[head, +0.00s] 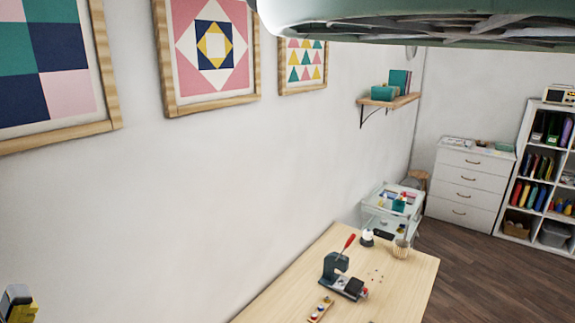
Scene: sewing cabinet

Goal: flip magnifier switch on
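A large pale-green body with a ribbed, dark underside (470,25) hangs very close across the top right of the head view. It is cut off by the frame, and I cannot tell whether it is the magnifier. No switch can be made out on it. My gripper cannot be made out in this view. A grey-and-yellow piece (17,305) shows at the lower left edge, cut off; I cannot tell what it belongs to.
A light wooden table (405,290) holds a dark press with a red handle (342,275), a small board with coloured pieces (321,310) and a ribbed cup (401,249). A white cart (378,217), drawers (466,185) and bookshelf (512,215) stand beyond. Framed quilts (208,55) hang left.

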